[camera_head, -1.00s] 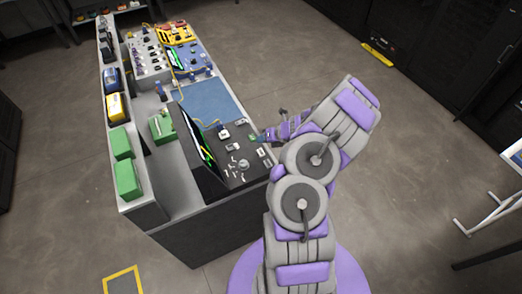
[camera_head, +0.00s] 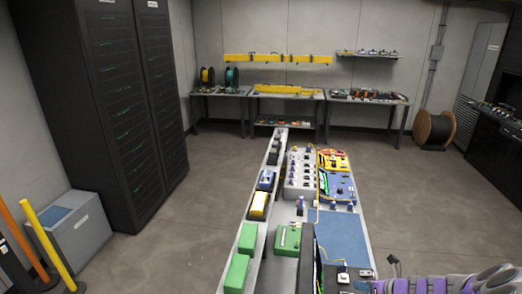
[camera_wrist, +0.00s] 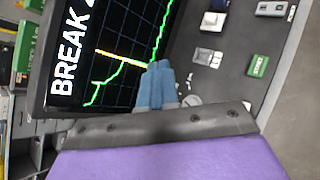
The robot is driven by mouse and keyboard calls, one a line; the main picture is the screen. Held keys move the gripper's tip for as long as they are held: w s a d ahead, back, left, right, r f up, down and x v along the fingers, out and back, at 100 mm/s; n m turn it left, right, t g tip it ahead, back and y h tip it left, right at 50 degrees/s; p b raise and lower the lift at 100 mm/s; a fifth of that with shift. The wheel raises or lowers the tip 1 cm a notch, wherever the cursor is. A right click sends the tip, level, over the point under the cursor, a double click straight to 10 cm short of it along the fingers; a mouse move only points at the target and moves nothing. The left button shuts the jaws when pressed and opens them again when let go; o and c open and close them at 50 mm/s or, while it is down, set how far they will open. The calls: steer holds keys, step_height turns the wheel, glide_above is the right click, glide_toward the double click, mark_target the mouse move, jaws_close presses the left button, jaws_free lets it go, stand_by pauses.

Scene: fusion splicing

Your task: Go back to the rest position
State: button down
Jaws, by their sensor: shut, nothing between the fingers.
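My gripper (camera_wrist: 158,82) shows in the wrist view as two blue fingers pressed together with nothing between them. It hangs in front of the lower right part of a dark screen (camera_wrist: 105,75) with a green trace and the word BREAK. In the head view my purple and grey arm (camera_head: 430,285) reaches in from the lower right corner, over the near end of the bench. The fingertips are too small to make out there.
The dark bench top (camera_wrist: 228,38) carries a green block (camera_wrist: 258,67) and small grey parts. Black racks (camera_head: 110,100) stand left. Floor right of the bench is clear.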

steer(key=s+a+r+n+g+y, duration=0.1)
steer(key=a+r+n, duration=0.3)
steer(key=a, duration=0.2)
steer(key=s+a+r+n+g+b, duration=0.1)
steer(key=s+a+r+n, duration=0.1)
steer(key=a+r+n, duration=0.2)
steer(key=s+a+r+n+g+y+b, duration=0.1)
steer(key=a+r+n, duration=0.3)
steer(key=a, duration=0.6)
steer(key=shift+s+r+n+g+y, duration=0.15)
steer(key=shift+n+g, duration=0.1)
steer(key=shift+n, duration=0.2)
steer(key=shift+s+r+n+g+y, duration=0.15)
steer(key=shift+n+g, duration=0.1)
steer(key=shift+n, duration=0.2)
steer(key=s+a+r+n+g+h+b, duration=0.1)
steer(key=s+a+r+n+g+h, duration=0.1)
steer(key=s+a+n, duration=0.35)
steer(key=s+a+r+n+g+h+b, duration=0.1)
steer(key=s+a+r+n+g, duration=0.15)
steer(key=s+n, duration=0.65)
steer(key=s+d+n+h+b, duration=0.1)
steer(key=s+d+n+h, duration=0.1)
steer(key=s, duration=0.6)
steer(key=s+d+f+n+g+h+b, duration=0.1)
steer(key=s+d+n+h, duration=0.2)
steer(key=s, duration=0.6)
steer(key=shift+s+d+n, duration=0.2)
steer(key=shift+s+n, duration=0.05)
steer(key=shift+n, duration=0.5)
